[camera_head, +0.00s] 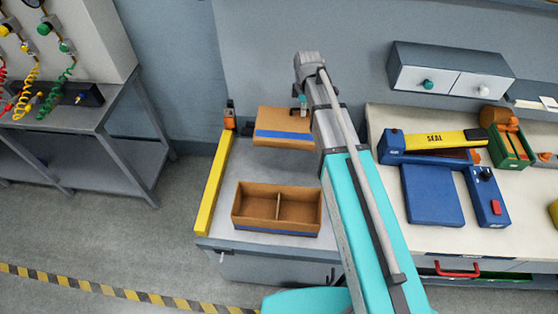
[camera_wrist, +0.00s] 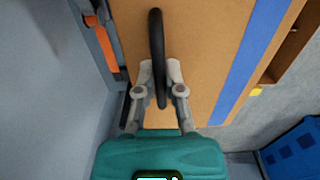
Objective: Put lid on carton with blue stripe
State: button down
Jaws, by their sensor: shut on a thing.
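The lid (camera_head: 280,124) is a flat brown board with a blue stripe, at the back of the grey table behind the carton in the head view. In the wrist view the lid (camera_wrist: 205,60) has a black handle (camera_wrist: 156,45). My gripper (camera_wrist: 160,88) is shut on that handle. In the head view my arm hides the lid's right end and most of the gripper. The open brown carton (camera_head: 277,203) has two empty compartments, a divider and a blue stripe low on its front. The lid is apart from it.
A yellow bar (camera_head: 214,187) runs along the table's left edge, with an orange-and-black post (camera_head: 229,118) behind it. On the right bench are a blue sealer (camera_head: 432,194) with a yellow arm and a green bin (camera_head: 510,147). A two-drawer unit (camera_head: 450,72) hangs above.

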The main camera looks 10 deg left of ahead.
notch_tip(320, 180, up, 9)
jog(key=p, duration=0.7)
jog(key=shift+f+p, duration=0.1)
jog(key=shift+p, duration=0.2)
jog(key=shift+s+d, duration=0.1)
